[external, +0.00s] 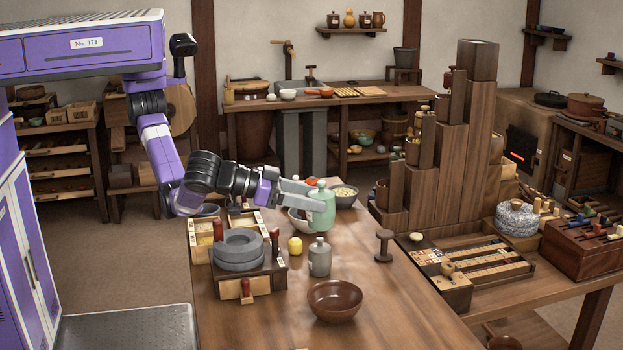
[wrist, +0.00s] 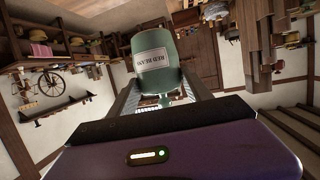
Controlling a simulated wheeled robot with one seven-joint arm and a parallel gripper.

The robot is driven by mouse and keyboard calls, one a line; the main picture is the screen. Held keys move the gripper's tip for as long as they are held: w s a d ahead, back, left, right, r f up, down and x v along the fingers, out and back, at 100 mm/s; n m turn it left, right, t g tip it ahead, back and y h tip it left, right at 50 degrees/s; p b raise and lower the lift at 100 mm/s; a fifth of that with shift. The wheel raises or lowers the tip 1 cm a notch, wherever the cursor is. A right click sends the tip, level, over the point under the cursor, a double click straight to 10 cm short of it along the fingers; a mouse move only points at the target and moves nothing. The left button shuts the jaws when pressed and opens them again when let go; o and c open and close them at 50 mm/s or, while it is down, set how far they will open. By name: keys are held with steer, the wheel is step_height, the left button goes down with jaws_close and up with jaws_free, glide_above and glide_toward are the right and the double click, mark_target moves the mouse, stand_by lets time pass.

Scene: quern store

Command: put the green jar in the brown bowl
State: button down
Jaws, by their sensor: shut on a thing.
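The green jar (external: 321,209) is held up above the wooden table, near its far end. It also shows large in the wrist view (wrist: 156,68), with a white label that seems to read "RED BEANS". My gripper (external: 308,198) is shut on the green jar; in the wrist view the gripper (wrist: 160,98) has its fingers on either side of the jar's lower part. The brown bowl (external: 335,300) stands at the near part of the table, below and apart from the jar. Its visible inside looks empty.
A grey jar (external: 320,257) stands between the held jar and the brown bowl. A yellow thing (external: 295,247) and a stack of grey stone rings (external: 239,250) are to its left. A dark wooden spool (external: 383,246) stands to the right. The table beside the brown bowl is clear.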

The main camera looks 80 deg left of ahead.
step_height(320, 180, down, 16)
steer(key=shift+r+b, duration=0.1)
steer(key=shift+b, duration=0.45)
steer(key=shift+f+b, duration=0.35)
steer(key=shift+b, duration=0.05)
steer(key=shift+f+b, duration=0.3)
steer(key=shift+b, duration=0.05)
steer(key=shift+r, duration=0.1)
steer(key=shift+c, duration=2.2)
jaws_free()
